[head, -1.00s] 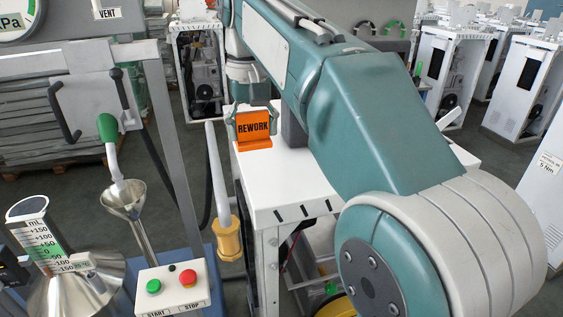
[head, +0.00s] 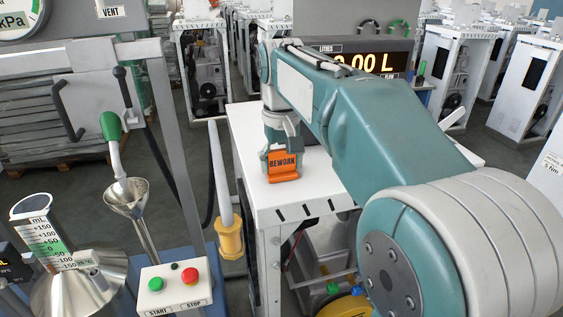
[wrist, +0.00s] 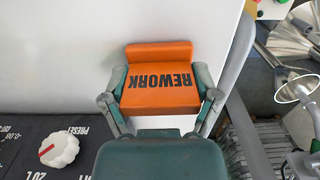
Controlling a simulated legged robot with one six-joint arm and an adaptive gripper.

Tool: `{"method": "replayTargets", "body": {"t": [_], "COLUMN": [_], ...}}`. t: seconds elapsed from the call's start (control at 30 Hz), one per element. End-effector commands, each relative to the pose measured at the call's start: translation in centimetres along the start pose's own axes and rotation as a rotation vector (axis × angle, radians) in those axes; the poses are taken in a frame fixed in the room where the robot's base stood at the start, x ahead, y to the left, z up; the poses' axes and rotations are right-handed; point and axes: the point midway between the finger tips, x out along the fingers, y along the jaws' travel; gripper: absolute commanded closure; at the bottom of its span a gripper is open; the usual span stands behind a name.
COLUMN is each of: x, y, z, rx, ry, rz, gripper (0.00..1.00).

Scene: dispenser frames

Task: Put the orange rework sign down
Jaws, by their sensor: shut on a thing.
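The orange rework sign (head: 283,168) stands upright at the white top of a dispenser frame (head: 250,140), near its left side. It appears to rest on the top, though a small gap under it would be hard to tell. My gripper (head: 281,158) comes down from above and is shut on the sign. In the wrist view the sign (wrist: 160,90) sits between both fingers, its lettering upside down, with its orange foot beyond the fingers against the white surface (wrist: 60,60).
A grey rod with a yellow end (head: 229,235) stands just left of the frame. A funnel (head: 126,195) and a start/stop box (head: 175,285) are further left. A display (head: 370,62) rises behind the white top. The top's front part is clear.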

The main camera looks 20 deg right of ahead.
Motion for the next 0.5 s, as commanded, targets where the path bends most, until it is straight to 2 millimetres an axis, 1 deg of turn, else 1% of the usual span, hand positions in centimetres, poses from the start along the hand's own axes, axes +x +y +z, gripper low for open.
{"method": "replayTargets", "body": {"t": [0.03, 0.07, 0.1, 0.5], "x": [0.12, 0.1, 0.09, 0.01], "y": [0.0, -0.01, -0.01, -0.01], "z": [0.01, 0.0, 0.0, 0.0], "rx": [0.0, 0.0, 0.0, 0.0], "ry": [0.0, 0.0, 0.0, 0.0], "rz": [0.0, 0.0, 0.0, 0.0], "gripper": [0.79, 0.08, 0.0, 0.0]}}
